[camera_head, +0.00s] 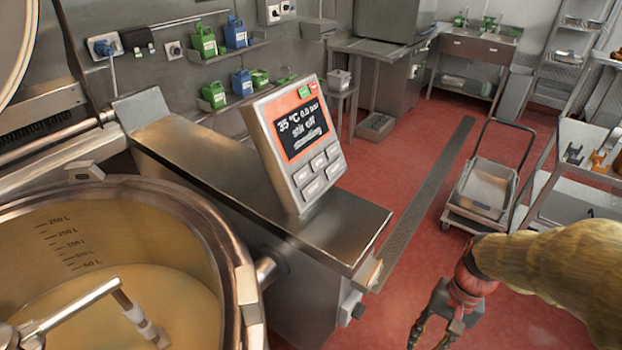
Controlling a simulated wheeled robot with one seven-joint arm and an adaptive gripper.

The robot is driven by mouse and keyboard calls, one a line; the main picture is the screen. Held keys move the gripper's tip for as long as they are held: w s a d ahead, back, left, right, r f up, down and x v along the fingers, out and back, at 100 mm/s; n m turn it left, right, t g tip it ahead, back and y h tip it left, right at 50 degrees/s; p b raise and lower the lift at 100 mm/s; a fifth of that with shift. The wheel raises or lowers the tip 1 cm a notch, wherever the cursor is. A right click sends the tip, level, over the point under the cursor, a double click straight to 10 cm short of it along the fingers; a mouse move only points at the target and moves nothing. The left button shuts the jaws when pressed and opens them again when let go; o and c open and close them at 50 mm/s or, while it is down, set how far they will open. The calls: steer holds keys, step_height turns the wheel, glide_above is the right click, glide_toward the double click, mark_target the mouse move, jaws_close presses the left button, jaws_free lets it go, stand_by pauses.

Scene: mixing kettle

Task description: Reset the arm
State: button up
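My arm, in a yellowish cover, enters from the right edge of the head view. My gripper (425,344) hangs from a red wrist joint at the lower right, over the red floor. Its two dark fingers point down and stand apart, with nothing seen between them; their tips are at the bottom edge of the picture. It is to the right of the kettle (207,222) and the control console, and touches neither.
The kettle holds yellowish liquid and a stirrer arm (75,302). A control panel (296,140) reading 35 °C stands on the steel console (215,175). A cart (484,190) and a shelf rack (575,205) stand behind my arm. Red floor (405,270) lies open between.

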steer(key=s+a+r+n+t+h, duration=0.1)
steer(key=a+r+n+t, duration=0.2)
steer(key=r, duration=0.6)
steer(key=a+r+n+t+h, duration=0.1)
steer(key=a+r+t, duration=0.3)
steer(key=r, duration=0.6)
steer(key=shift+s+n, duration=0.35)
steer(key=shift+n, duration=0.55)
steer(key=shift+d, duration=0.15)
steer(key=c, duration=0.3)
